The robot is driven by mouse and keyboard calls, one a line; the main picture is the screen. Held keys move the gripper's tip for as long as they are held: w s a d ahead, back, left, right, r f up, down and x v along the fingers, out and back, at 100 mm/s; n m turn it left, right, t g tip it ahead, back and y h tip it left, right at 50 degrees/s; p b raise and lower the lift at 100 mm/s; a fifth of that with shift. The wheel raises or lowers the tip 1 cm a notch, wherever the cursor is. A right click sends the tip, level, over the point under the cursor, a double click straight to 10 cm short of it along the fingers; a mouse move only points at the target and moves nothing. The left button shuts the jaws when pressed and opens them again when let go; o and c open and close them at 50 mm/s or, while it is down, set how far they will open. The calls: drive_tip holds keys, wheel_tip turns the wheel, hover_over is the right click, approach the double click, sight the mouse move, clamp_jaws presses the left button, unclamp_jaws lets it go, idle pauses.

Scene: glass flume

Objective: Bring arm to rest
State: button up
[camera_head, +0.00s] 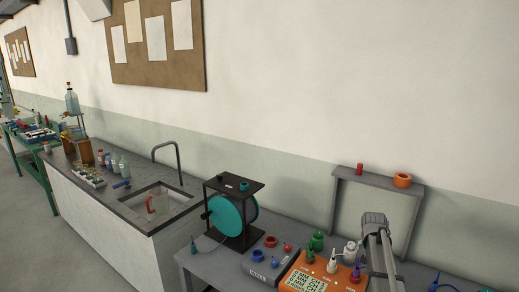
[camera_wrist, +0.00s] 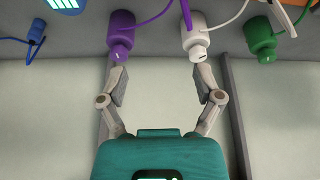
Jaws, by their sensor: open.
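My gripper (camera_wrist: 158,72) is open in the wrist view, its two fingers spread with nothing between them. The wrist view shows the bench things along its top edge and the wall below. A purple bottle-shaped piece (camera_wrist: 120,42) shows by the left fingertip and a white one (camera_wrist: 195,42) by the right fingertip; I cannot tell whether either touches. In the head view my grey arm stands at the lower right, over the bench, near the white piece (camera_head: 350,252) and the orange box (camera_head: 308,277). My fingertips are not clear there.
A grey frame (camera_head: 380,181) stands behind my arm, bearing a red piece (camera_head: 359,169) and an orange ring (camera_head: 402,180). Green pieces (camera_head: 316,241), a teal reel (camera_head: 230,215) and a sink (camera_head: 160,203) lie leftward. In the wrist view a green piece (camera_wrist: 259,40) is at right.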

drive_tip(key=s+a+f+n+b, duration=0.1)
drive_tip(key=s+a+f, duration=0.1)
drive_tip(key=s+a, duration=0.1)
drive_tip(key=s+a+f+g+y+b, duration=0.1)
drive_tip(key=s+a+f+b, duration=0.1)
drive_tip(key=s+a, duration=0.2)
drive_tip(key=s+a+f+n+b, duration=0.1)
drive_tip(key=s+a+f+b, duration=0.1)
drive_tip(key=s+a, duration=0.2)
drive_tip(key=shift+s+a+f+n+g, duration=0.1)
drive_tip(key=shift+a+n+g, duration=0.05)
drive_tip(key=shift+a, duration=0.5)
drive_tip(key=shift+a+f+n+g, duration=0.1)
drive_tip(key=shift+a+n+g, duration=0.05)
drive_tip(key=shift+a, duration=0.45)
drive_tip(key=s+a+f+n+g+y+b, duration=0.1)
drive_tip(key=s+a+f+n+g+b, duration=0.1)
drive_tip(key=s+a, duration=0.8)
drive_tip(key=s+f+n+b, duration=0.1)
drive_tip(key=s+f+b, duration=0.1)
drive_tip(key=s+f, duration=0.1)
drive_tip(key=shift+s+a+b, duration=0.35)
drive_tip(key=shift+s+a, duration=0.05)
drive_tip(key=shift+s, duration=0.15)
